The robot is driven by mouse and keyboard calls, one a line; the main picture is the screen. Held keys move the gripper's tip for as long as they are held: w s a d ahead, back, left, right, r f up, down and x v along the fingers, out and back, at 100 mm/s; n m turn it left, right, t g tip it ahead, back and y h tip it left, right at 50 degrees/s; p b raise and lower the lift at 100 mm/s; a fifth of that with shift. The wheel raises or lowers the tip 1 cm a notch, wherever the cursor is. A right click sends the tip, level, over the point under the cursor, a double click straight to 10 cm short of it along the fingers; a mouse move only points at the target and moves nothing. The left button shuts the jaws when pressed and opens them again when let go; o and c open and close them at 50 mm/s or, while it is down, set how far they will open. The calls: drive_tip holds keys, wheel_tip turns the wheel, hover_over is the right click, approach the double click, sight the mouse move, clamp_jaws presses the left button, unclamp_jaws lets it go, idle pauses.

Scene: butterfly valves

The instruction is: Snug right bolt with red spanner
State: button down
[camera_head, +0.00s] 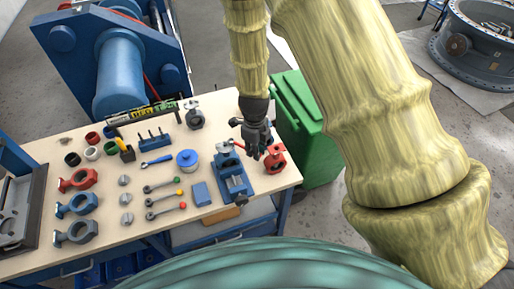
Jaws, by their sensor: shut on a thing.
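My gripper (256,154) is at the right side of the workbench, pointing down between a blue vise and a red valve body. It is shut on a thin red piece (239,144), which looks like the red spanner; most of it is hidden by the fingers. The blue vise (236,187) holds a grey-and-blue valve (226,157), and the red piece reaches over the top of this valve. The valve's bolts are too small to tell apart, so I cannot tell whether the spanner is on one.
The red valve body (275,160) stands close right of my gripper. A green bin (300,115) stands beyond the bench.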

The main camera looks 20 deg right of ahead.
drive_tip(key=shift+s+a+f, duration=0.1)
drive_tip(key=shift+s+a, duration=0.05)
drive_tip(key=shift+s, duration=0.05)
idle(0.3)
drive_tip(key=shift+s+a+m, duration=0.25)
drive_tip(key=shift+a+m, duration=0.15)
drive_tip(key=shift+m, duration=0.2)
drive_tip(key=shift+w, duration=0.1)
drive_tip(key=shift+w+d+n, duration=0.6)
drive_tip(key=shift+w+n, duration=0.15)
drive_tip(key=shift+n, duration=0.3)
drive_tip(key=shift+w+d+n, duration=0.65)
drive_tip(key=shift+w+n, duration=0.1)
drive_tip(key=shift+n, duration=0.35)
drive_tip(key=shift+w+d+n, duration=0.6)
drive_tip(key=shift+w+n, duration=0.15)
drive_tip(key=shift+n, duration=0.3)
drive_tip(key=shift+s+d+r, duration=0.1)
drive_tip(key=shift+r, duration=0.45)
drive_tip(key=shift+r, duration=0.65)
drive_tip(key=shift+r, duration=2.4)
